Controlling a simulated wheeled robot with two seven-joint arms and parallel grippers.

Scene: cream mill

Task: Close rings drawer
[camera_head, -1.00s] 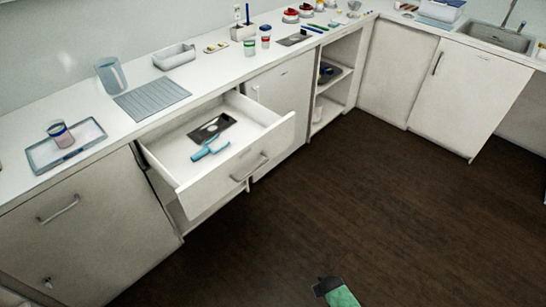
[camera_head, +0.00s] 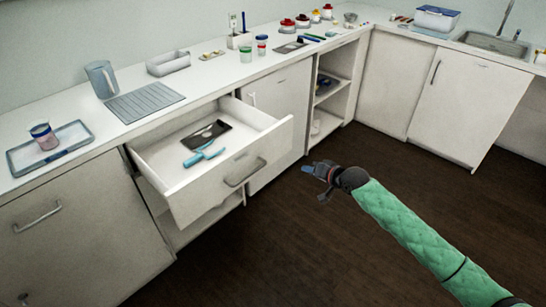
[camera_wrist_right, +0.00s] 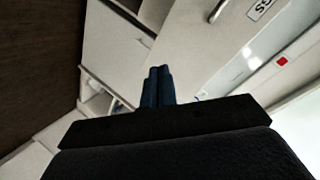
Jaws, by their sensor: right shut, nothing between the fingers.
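The white drawer (camera_head: 236,175) under the counter is pulled well out. It has a bar handle (camera_head: 245,173) on its front. Inside lie a dark flat piece (camera_head: 208,134) and a light-blue tool (camera_head: 203,154). My right gripper (camera_head: 308,169) is to the right of the drawer front, over the floor and apart from it. It is shut and empty. In the right wrist view its blue fingers (camera_wrist_right: 158,87) lie side by side, with a white front carrying part of a label, "GS" (camera_wrist_right: 262,8), at the upper right. My left gripper is not in view.
The counter (camera_head: 210,72) holds a tray with a jar (camera_head: 43,137), a jug (camera_head: 102,79), a grey ribbed mat (camera_head: 145,101) and several small pots. An open shelf (camera_head: 328,90) stands right of the closed cabinet door (camera_head: 280,120). The dark floor (camera_head: 400,180) is clear.

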